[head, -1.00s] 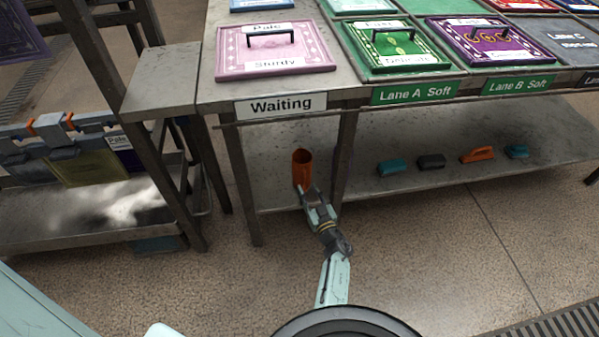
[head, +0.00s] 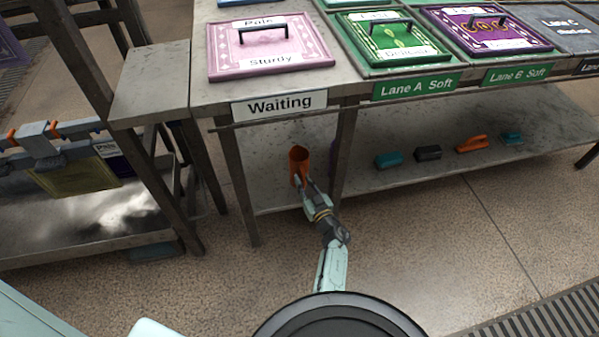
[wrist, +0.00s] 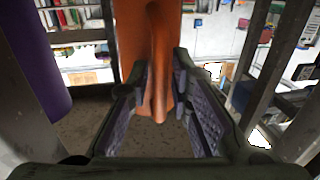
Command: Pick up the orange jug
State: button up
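The orange jug (head: 298,168) stands upright on the lower shelf of the steel table, under the "Waiting" sign. My gripper (head: 309,185) reaches in from the front and is at the jug's near side. In the wrist view the jug (wrist: 187,35) fills the upper middle, with its handle (wrist: 158,75) facing me. The fingers of my gripper (wrist: 163,88) are apart, one on each side of the handle. A firm grip on it does not show. The jug's far side is hidden.
A table leg (head: 343,150) stands just right of the jug, with a purple object (wrist: 42,65) nearby. The tabletop (head: 205,97) overhangs the shelf. Several brushes, including an orange one (head: 472,144), lie farther right on the shelf (head: 385,183).

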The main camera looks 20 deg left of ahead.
grip_shut()
dwell(0.5)
